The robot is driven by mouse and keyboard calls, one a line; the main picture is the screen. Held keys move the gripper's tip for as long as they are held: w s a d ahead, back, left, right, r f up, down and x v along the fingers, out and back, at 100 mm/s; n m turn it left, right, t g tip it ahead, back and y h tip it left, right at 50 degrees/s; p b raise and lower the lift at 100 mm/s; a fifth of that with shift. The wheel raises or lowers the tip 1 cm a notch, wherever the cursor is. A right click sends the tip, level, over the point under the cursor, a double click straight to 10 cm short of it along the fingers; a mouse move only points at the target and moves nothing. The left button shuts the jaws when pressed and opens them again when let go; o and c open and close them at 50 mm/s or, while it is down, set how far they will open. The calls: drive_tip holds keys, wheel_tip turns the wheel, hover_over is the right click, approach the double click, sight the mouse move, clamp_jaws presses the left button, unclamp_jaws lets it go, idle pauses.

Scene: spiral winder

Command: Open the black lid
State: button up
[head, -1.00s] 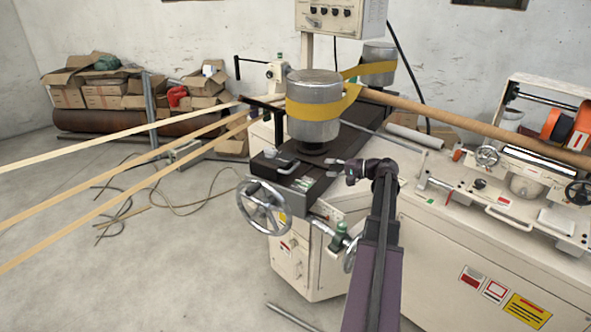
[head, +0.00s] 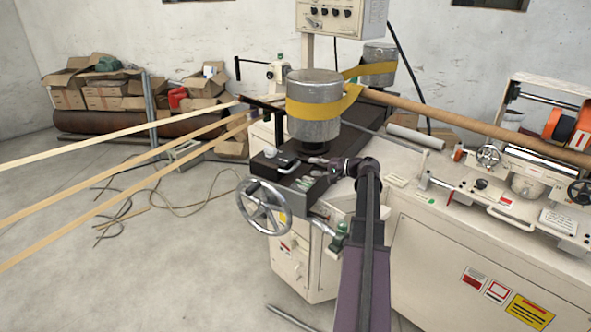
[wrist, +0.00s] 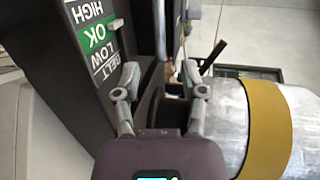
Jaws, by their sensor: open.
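The black lid (head: 264,165) sits on the dark top of the winder at its near left end, with a light grey bar handle (head: 289,168) on its right side. It looks closed. My gripper (head: 318,161) is just right of the handle, below the metal drum. In the wrist view my gripper (wrist: 160,76) is open, with its two fingers spread and nothing between them. The grey handle (wrist: 159,30) shows ahead of the fingertips, apart from them. Part of the dark lid (wrist: 146,22) lies beside it at the top.
A metal drum (head: 313,88) with a yellow band stands close to my gripper; it fills the right of the wrist view (wrist: 228,120). A handwheel (head: 263,207) sticks out below the lid. A belt label (wrist: 95,40) lies left of the fingers.

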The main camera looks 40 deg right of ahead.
sight(297, 166)
drive_tip(key=b+x, duration=0.1)
drive_tip(key=x, duration=0.6)
drive_tip(key=shift+w+a+f, duration=0.1)
drive_tip(key=shift+w+a, duration=0.05)
drive_tip(key=shift+w, duration=0.15)
